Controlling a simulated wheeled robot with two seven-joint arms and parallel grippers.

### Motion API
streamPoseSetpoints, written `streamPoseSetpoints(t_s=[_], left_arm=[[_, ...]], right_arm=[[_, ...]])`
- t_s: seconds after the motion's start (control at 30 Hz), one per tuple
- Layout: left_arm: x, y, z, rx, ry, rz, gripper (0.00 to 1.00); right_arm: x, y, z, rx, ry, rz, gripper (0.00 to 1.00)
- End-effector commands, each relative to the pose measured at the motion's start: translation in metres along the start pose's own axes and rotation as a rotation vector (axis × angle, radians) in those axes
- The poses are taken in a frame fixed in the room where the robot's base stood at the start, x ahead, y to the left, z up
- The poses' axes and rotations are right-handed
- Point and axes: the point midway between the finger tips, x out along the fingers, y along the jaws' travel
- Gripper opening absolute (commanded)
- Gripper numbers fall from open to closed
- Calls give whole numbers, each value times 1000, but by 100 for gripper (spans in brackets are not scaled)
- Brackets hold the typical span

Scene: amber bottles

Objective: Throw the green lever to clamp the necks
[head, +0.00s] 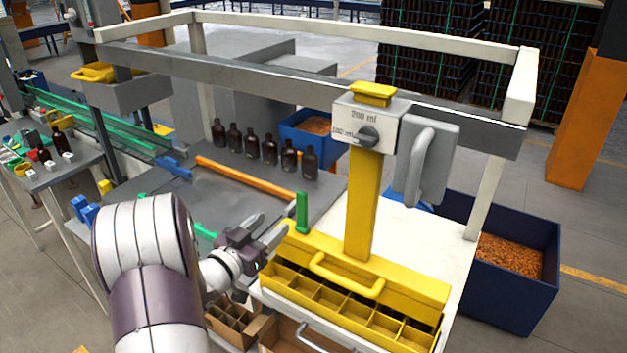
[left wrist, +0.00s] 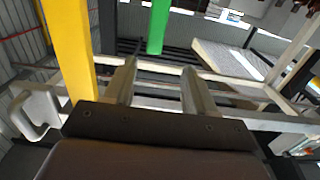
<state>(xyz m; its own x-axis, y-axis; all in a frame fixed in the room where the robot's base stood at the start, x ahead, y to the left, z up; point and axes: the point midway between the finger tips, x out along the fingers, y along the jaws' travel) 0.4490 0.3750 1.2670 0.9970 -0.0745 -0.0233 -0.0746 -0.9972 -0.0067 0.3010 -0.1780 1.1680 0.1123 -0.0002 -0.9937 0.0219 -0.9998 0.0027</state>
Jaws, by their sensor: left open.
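The green lever (head: 302,212) stands upright at the left end of the yellow clamp head (head: 415,284), which has a row of open compartments along its front. The lever also shows in the left wrist view (left wrist: 158,27), at the top middle, beyond the fingertips. My left gripper (head: 269,228) is open and empty, just left of the lever and apart from it. Its two fingers also show in the left wrist view (left wrist: 158,75). Several amber bottles (head: 251,147) stand upright in a row on the grey table behind. I see no bottle necks in the clamp head. My right gripper is not in view.
An orange bar (head: 245,178) lies across the grey table. Cardboard boxes (head: 285,335) sit below the head. A blue bin (head: 510,290) stands at right.

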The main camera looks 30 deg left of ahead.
Motion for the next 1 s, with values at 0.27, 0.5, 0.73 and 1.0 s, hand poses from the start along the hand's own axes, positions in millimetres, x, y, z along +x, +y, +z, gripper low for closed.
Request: streamPoseSetpoints(t_s=[0.27, 0.5, 0.73, 1.0], left_arm=[[51, 3, -11, -13, 19, 11, 55], [106, 3, -10, -13, 19, 7, 55], [125, 2, -8, -12, 19, 4, 55], [126, 2, -6, -12, 19, 3, 52]], right_arm=[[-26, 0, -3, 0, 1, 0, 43], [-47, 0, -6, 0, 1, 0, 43], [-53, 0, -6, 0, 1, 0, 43], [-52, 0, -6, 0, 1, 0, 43]])
